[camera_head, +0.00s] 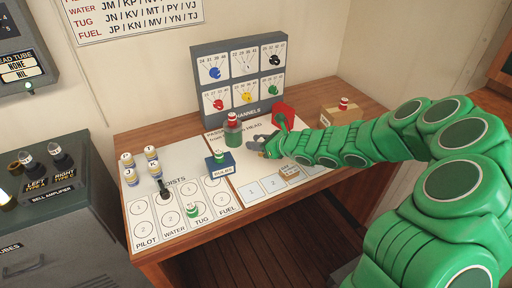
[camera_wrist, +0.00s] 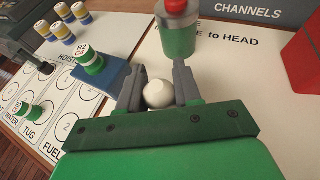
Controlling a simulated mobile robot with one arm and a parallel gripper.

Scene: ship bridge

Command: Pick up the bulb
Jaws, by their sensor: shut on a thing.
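The bulb (camera_wrist: 159,95) shows as a small round white thing in the wrist view, between the two grey fingers of my gripper (camera_wrist: 160,86). The fingers are shut on it, one at each side. In the head view my gripper (camera_head: 263,144) is low over the white sheet on the desk, just right of a green cylinder. I cannot make out the bulb in that view. The wrist view does not clearly show whether the bulb is clear of the desk.
The green cylinder (camera_head: 233,134) with a red-topped piece stands close beyond my gripper. A blue block (camera_head: 220,164) is to the left, a red box (camera_head: 284,114) behind. The channels panel (camera_head: 239,72) closes off the back.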

